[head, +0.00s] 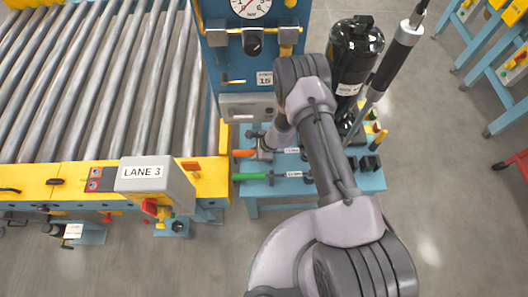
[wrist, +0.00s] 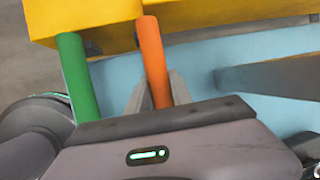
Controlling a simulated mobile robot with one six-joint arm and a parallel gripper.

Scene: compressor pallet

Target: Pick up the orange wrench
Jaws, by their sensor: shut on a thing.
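The orange wrench (head: 243,153) lies at the left edge of the small blue table in the head view, its handle pointing left. In the wrist view its orange handle (wrist: 152,55) runs between the two grey fingers of my gripper (wrist: 158,85). My gripper (head: 264,153) is shut on it, low over the table. Whether the wrench still touches the table is hard to tell. Its other end is mostly hidden by my gripper.
A green-handled wrench (head: 250,176) lies beside it, also in the wrist view (wrist: 77,78). Yellow conveyor framing (head: 212,180) is close on the left.

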